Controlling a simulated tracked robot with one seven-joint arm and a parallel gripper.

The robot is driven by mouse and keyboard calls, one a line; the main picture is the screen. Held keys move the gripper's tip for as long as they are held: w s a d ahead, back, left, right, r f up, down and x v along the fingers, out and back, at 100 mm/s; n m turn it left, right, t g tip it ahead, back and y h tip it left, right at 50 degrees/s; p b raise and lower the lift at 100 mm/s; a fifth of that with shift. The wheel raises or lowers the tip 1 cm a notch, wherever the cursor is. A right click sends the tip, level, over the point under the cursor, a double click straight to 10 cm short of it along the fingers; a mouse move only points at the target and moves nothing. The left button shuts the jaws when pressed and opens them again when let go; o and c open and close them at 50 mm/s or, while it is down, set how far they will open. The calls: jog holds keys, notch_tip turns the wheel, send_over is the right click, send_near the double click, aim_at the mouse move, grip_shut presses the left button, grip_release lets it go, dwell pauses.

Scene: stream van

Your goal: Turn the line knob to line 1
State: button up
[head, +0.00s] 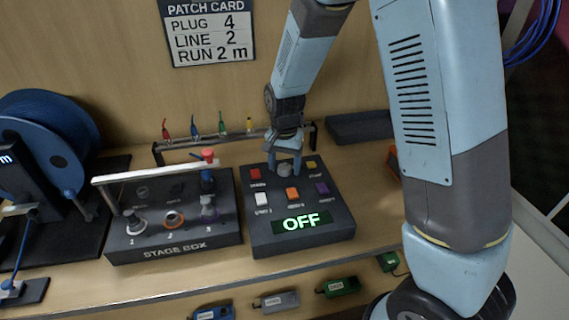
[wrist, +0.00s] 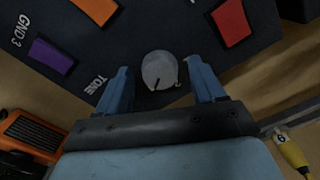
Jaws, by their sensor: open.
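A round grey knob (wrist: 160,68) sits on the dark control box in the wrist view, with a dark pointer line on its lower part. In the head view the knob (head: 284,170) shows near the back middle of the control box (head: 328,233), whose green display (head: 301,222) reads OFF. My gripper (wrist: 161,86) is open, its two blue fingers on either side of the knob; I cannot tell whether they touch it. The gripper (head: 286,164) points down over the knob in the head view. Lettering around the knob is hidden or too small to read.
Coloured buttons, such as an orange one (head: 292,194), surround the knob. The stage box (head: 172,228) stands to the left with a raised bar. A rail with coloured plugs (head: 222,124) is behind. A patch card (head: 207,33) reads plug 4, line 2, run 2 m.

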jog(key=shift+c, duration=0.4)
jog(key=c, duration=1)
jog(key=shift+o, duration=0.2)
jog(key=shift+n, duration=0.5)
jog(key=n, duration=0.4)
jog(key=shift+n, duration=0.3)
jog(key=n, duration=0.6)
jog(key=shift+n, duration=0.3)
jog(key=n, duration=1.1)
jog(key=shift+n, duration=0.4)
